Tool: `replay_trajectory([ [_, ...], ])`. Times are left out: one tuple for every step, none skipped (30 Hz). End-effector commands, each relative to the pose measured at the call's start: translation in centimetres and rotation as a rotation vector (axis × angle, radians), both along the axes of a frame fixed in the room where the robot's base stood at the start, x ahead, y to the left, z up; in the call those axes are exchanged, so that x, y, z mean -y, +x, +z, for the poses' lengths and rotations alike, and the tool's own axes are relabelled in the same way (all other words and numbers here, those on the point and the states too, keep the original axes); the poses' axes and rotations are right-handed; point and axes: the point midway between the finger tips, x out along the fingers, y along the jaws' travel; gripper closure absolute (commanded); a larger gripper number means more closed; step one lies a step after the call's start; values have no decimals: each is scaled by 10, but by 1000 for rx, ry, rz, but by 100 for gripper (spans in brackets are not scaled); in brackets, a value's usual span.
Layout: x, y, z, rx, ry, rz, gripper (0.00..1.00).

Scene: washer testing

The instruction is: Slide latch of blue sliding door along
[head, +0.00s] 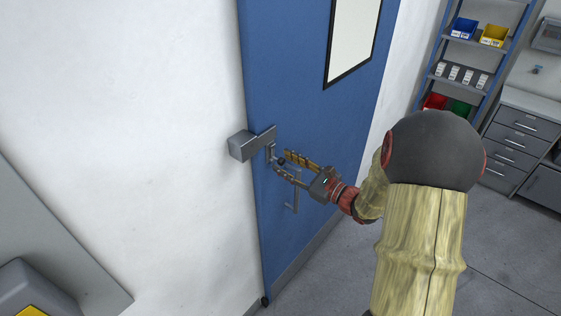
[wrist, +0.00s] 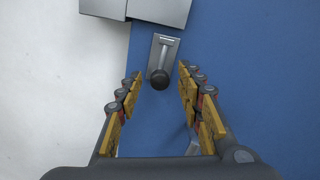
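The blue door (head: 290,70) stands against a white wall. At its left edge is a grey latch housing (head: 252,142), which also shows at the top of the wrist view (wrist: 160,10). Just below it in the wrist view is a small metal plate with a dark round latch knob (wrist: 159,79). My gripper (head: 284,162) is at the door beside the latch. In the wrist view its fingers (wrist: 157,85) are spread apart on either side of the knob, with a visible gap on both sides. The gripper holds nothing.
A grey door handle (head: 295,190) is on the door below my gripper. The door has a window (head: 352,40). A shelf rack with coloured bins (head: 463,27) and grey drawers (head: 520,135) stand at the right. A grey box (head: 45,285) is at lower left.

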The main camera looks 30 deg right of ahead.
Motion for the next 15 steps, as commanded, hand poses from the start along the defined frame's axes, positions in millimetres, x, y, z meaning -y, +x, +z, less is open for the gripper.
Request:
replay_trajectory([
  [-3,6,-1,-1,0,3,63],
  [-4,10,-1,-2,-1,3,63],
  [-6,13,-1,-2,-1,3,63],
  [-6,16,0,-1,-1,2,63],
  [-7,18,0,0,0,1,63],
  [-8,20,0,0,-1,2,63],
  [-8,21,0,0,-1,2,63],
  [-8,22,0,0,-1,2,63],
  [-8,23,0,0,-1,1,63],
  [-9,23,0,0,-1,1,63],
  [-8,23,0,-1,-1,1,63],
  [-8,23,0,-1,-1,1,63],
  [-8,23,0,-1,-1,1,63],
  [-8,23,0,-1,-1,0,63],
  [-8,23,0,-1,-1,0,63],
])
